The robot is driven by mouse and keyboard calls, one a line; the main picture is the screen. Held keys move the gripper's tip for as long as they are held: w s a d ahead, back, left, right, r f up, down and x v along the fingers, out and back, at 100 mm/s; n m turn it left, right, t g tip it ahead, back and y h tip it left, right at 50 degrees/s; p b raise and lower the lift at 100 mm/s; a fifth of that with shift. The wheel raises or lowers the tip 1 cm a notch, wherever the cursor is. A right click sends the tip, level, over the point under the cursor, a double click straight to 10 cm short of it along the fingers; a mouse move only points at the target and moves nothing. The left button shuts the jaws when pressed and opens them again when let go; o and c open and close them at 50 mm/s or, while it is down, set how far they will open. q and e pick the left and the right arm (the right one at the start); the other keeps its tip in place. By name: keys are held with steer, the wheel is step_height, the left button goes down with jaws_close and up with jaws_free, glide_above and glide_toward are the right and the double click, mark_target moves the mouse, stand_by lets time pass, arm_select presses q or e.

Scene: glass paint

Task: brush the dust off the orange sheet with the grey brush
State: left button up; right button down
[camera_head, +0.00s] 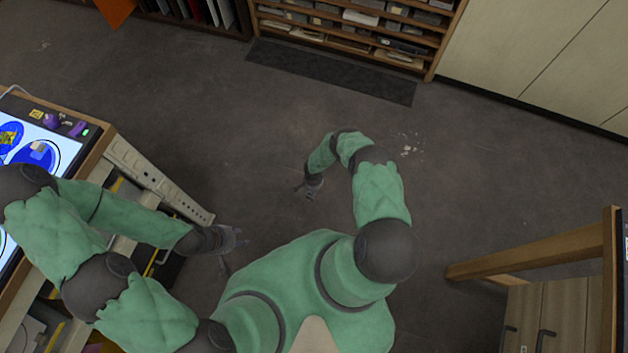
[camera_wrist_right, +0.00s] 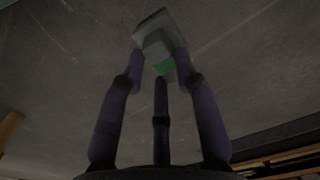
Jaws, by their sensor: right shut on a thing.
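My right gripper (camera_wrist_right: 160,72) is shut on the grey brush (camera_wrist_right: 153,22), a pale grey block with a green patch held between the fingertips in the right wrist view. In the head view the right gripper (camera_head: 308,188) hangs over the bare floor, and the brush is too small to make out there. My left gripper (camera_head: 232,244) is beside the workbench at the left, with its fingers spread and nothing seen between them. An orange sheet (camera_head: 115,9) shows at the top left edge, partly cut off by the frame. Dust on it cannot be made out.
A workbench with a lit panel (camera_head: 42,150) stands at the left. A shelf rack (camera_head: 360,30) stands at the back, with a dark mat (camera_head: 330,77) before it. Pale flecks (camera_head: 410,145) lie on the floor. A wooden cabinet (camera_head: 550,305) is at the right. The middle floor is clear.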

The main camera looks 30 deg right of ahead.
steer(key=c, duration=1.4)
jaws_free()
steer(key=shift+c, duration=0.2)
steer(key=c, duration=0.5)
steer(key=shift+r, duration=0.1)
